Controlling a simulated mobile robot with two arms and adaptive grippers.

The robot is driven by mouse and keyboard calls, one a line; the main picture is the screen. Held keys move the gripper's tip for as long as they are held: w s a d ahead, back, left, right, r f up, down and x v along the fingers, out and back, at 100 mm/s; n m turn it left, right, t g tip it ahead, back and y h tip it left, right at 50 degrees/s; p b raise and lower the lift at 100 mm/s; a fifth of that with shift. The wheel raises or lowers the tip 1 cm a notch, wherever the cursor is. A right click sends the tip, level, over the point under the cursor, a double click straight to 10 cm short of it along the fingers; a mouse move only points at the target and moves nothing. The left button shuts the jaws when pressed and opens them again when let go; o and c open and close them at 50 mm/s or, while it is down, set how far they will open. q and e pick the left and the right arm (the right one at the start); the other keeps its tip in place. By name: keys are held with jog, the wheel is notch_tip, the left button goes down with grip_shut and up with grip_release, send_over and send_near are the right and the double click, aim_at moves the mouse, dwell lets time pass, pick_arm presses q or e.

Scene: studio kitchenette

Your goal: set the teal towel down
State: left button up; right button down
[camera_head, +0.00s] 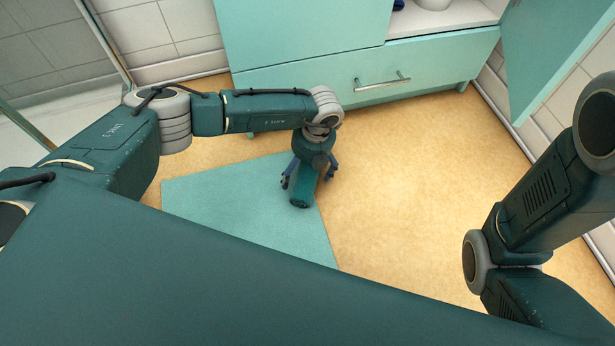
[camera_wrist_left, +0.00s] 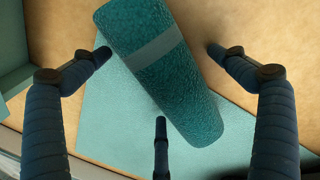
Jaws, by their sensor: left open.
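The teal towel (camera_head: 303,189) is a dark teal roll with a paler band; in the left wrist view the towel (camera_wrist_left: 165,75) lies slantwise between my fingers. My left gripper (camera_head: 309,174) points down over it at the mat's right edge. In the left wrist view my left gripper (camera_wrist_left: 158,54) is open, its fingers spread on both sides of the roll with gaps. The towel appears to rest low, partly over the pale teal mat (camera_head: 220,205) and partly over the tan floor. Its exact contact below is hidden. My right gripper is out of view; only my right arm shows.
A teal cabinet with a closed drawer (camera_head: 430,75) stands behind, and an open door (camera_head: 555,50) juts out at the right. A white bowl (camera_head: 433,4) sits on its shelf. Bare tan floor (camera_head: 410,190) lies clear to the right of the towel.

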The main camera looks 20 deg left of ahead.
pick_arm(q)
jog(key=shift+r, duration=0.1)
jog(key=c, duration=1.4)
jog(key=shift+c, duration=0.2)
jog(key=shift+r, duration=0.1)
